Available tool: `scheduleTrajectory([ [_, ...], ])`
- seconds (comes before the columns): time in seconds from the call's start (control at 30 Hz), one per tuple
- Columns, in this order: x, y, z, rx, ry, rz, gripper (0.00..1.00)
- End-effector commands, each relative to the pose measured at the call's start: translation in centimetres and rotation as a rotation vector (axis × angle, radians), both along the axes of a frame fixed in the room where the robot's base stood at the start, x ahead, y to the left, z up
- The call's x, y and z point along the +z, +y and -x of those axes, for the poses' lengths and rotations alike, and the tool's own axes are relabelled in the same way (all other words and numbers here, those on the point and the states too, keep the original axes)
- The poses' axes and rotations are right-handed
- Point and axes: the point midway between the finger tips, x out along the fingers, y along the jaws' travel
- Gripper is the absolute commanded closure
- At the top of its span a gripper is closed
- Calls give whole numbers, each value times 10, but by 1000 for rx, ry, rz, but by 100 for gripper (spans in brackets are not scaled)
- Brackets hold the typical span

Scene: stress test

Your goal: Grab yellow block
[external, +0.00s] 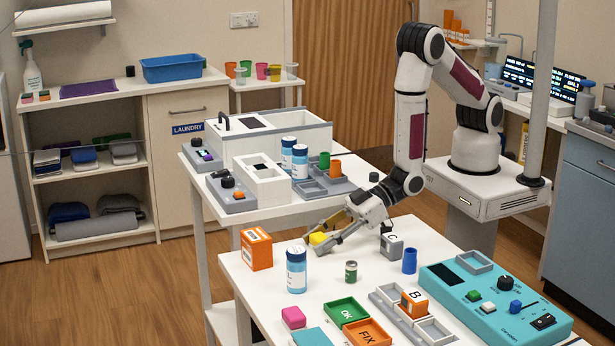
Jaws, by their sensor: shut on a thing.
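The yellow block (318,239) is at the far side of the front white table in the external view. My gripper (322,238) reaches down to it from the right, with its fingers on either side, and is shut on it. The fingers hide part of the block. The block is at or just above the table top; I cannot tell which.
On the front table, an orange-and-white box (256,249) and a blue-capped bottle (296,270) stand left of my gripper. A small green jar (351,271), a grey C cube (391,247) and a blue cylinder (410,261) stand nearby. A teal control panel (480,300) lies at right.

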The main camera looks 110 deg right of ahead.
Motion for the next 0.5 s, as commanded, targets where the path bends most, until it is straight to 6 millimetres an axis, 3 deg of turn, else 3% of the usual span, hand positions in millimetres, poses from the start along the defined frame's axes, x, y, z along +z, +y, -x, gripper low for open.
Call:
scheduleTrajectory([
  [0.27, 9, 0, 0, 0, -2, -1, 83],
  [0.5, 28, 0, 0, 0, -4, -1, 83],
])
